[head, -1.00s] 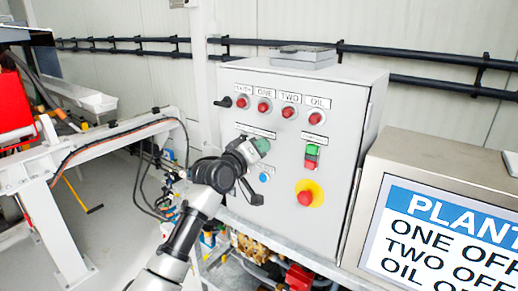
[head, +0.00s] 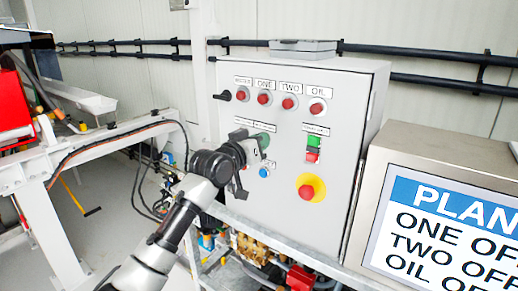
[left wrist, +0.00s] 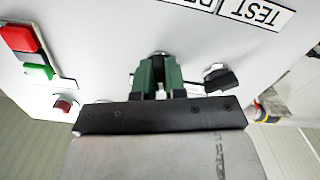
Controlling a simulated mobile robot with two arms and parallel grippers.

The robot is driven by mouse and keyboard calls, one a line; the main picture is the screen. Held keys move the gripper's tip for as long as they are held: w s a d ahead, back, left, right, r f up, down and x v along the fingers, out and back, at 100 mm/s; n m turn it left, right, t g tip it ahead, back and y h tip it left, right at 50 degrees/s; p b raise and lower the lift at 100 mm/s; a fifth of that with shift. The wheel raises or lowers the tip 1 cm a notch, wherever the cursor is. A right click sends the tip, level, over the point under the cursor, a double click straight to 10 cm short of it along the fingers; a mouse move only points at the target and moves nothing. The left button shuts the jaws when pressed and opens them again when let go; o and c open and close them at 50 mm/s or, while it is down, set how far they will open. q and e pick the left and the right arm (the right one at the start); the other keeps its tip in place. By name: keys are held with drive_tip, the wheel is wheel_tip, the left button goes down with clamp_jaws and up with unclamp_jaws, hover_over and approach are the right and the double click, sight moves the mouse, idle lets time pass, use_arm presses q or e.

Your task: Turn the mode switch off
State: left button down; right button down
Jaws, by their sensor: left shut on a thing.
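The mode switch (left wrist: 160,58) sits on the front of a grey control cabinet (head: 232,190). My right gripper is in neither view.
Red lamps (head: 288,103) line the cabinet top. A black rotary handle (head: 222,96) is at upper left, a blue button (head: 264,173) just below my gripper. Green and red buttons (head: 313,148) and a red emergency stop (head: 306,192) lie to the right. A display (head: 440,225) stands far right.

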use_arm(q)
drive_tip(key=shift+m+b, duration=0.5)
drive_tip(key=shift+m, duration=1.1)
drive_tip(key=c, duration=1.2)
unclamp_jaws()
drive_tip(key=b+v, duration=0.4)
drive_tip(key=v, duration=0.7)
drive_tip(key=shift+w, duration=0.1)
